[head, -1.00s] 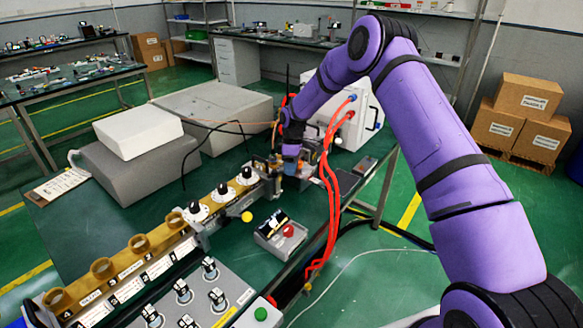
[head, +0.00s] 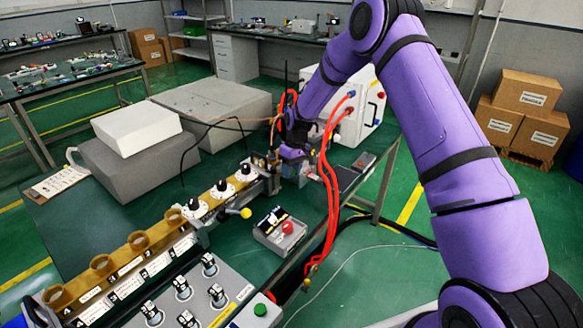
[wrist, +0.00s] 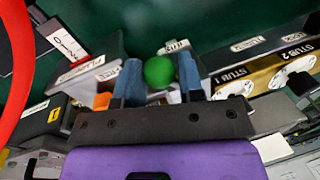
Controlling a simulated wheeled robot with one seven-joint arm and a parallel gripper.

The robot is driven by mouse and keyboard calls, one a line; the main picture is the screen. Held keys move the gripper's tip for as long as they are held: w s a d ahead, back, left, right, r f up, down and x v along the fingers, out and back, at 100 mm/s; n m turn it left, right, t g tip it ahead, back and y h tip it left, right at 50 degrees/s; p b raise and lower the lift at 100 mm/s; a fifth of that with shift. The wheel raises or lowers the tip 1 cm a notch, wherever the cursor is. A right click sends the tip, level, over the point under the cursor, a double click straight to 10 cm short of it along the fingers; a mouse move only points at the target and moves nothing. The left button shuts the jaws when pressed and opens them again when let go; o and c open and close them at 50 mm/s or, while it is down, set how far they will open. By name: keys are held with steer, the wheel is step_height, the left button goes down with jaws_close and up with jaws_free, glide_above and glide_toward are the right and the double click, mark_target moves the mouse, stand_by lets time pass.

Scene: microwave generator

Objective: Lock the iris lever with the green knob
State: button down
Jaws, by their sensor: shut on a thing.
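The green knob (wrist: 159,72) is a round ball in the wrist view. It sits between the two blue fingertips of my gripper (wrist: 159,78), which is shut on it. The lever under the knob is hidden by my gripper, so I cannot tell its angle. In the head view my gripper (head: 293,167) is at the far end of the brass waveguide rail (head: 130,252), beside the red cables. The green knob cannot be made out there.
A yellow ball knob (head: 246,213) stands out from the rail nearer the camera. A box with a red button (head: 288,227) lies to the right of it. Red cables (head: 327,185) hang close to my arm. A white cabinet (head: 360,118) stands behind.

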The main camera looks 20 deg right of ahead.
steer(key=m, duration=0.1)
steer(key=s+a+m, duration=0.1)
steer(key=m, duration=0.1)
steer(key=m+t, duration=0.1)
steer(key=m, duration=0.1)
steer(key=shift+s+a+r, duration=0.1)
steer(key=shift+s+a, duration=0.15)
steer(key=shift+s, duration=0.1)
stand_by(0.4)
steer(key=c, duration=0.9)
jaws_free()
steer(key=shift+o, duration=0.6)
steer(key=shift+s+a, duration=0.1)
steer(key=shift+s, duration=0.05)
step_height(320, 180, up, 10)
steer(key=d, duration=0.2)
steer(key=shift+r, duration=0.25)
